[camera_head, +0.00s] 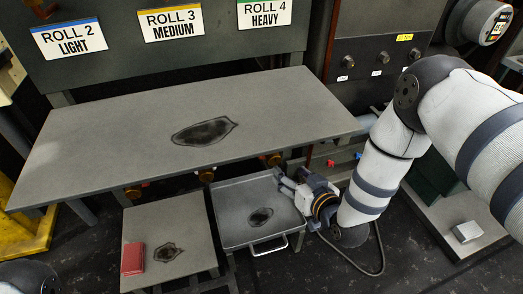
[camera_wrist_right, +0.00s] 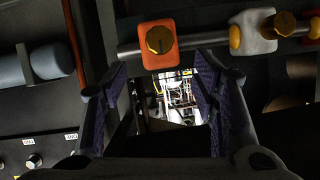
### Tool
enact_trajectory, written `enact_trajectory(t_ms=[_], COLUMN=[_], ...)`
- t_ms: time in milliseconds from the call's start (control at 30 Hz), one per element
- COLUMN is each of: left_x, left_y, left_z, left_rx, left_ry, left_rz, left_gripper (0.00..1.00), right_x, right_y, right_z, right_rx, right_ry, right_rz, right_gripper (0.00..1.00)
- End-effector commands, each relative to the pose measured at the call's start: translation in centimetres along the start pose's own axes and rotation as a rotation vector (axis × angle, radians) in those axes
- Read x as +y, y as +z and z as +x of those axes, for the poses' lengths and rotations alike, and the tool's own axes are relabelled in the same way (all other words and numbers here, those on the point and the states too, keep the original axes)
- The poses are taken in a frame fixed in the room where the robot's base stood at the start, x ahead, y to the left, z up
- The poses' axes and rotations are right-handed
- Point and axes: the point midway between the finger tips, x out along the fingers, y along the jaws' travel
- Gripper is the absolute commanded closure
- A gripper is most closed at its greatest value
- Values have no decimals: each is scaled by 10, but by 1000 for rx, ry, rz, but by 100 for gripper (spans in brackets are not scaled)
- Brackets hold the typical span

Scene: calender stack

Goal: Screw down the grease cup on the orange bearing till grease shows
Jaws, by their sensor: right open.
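The orange bearing (camera_wrist_right: 160,58) shows in the right wrist view as a rounded block on a grey bar, top centre. A brass grease cup (camera_wrist_right: 159,39) sits on its face. No grease can be made out on it. My right gripper (camera_wrist_right: 160,100) is open, its two dark padded fingers apart, with the bearing beyond the gap between them and not gripped. In the head view my right gripper (camera_head: 284,180) is below the big table's front edge, close to an orange-brown brass-capped part (camera_head: 273,159), partly hidden by the edge. My left gripper is not in view.
A white block (camera_wrist_right: 253,38) with another brass cup (camera_wrist_right: 285,24) is right of the orange bearing. The grey table (camera_head: 290,105) overhangs the bearing row. A tray (camera_head: 240,190) with a handle and a low stand (camera_head: 190,220) with a red block (camera_head: 133,258) are below.

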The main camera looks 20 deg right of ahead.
Motion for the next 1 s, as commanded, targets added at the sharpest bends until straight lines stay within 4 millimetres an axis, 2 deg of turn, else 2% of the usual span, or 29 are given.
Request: enact_trajectory(t_ms=[300,433,600,833,867,1000], left_x=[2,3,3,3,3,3], left_y=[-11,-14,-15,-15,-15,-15], left_z=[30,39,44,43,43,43], left_rx=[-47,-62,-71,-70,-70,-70], left_ry=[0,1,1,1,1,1], left_rz=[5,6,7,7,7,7], left_gripper=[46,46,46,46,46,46], right_x=[1,1,1,0,0,0], right_y=[8,9,5,3,3,3], right_z=[76,101,115,116,116,116], right_rx=[-4,-7,-6,-6,-6,-6], right_ry=[0,2,2,1,1,1], right_rz=[0,1,1,1,1,1], right_gripper=[46,46,46,46,48,80])
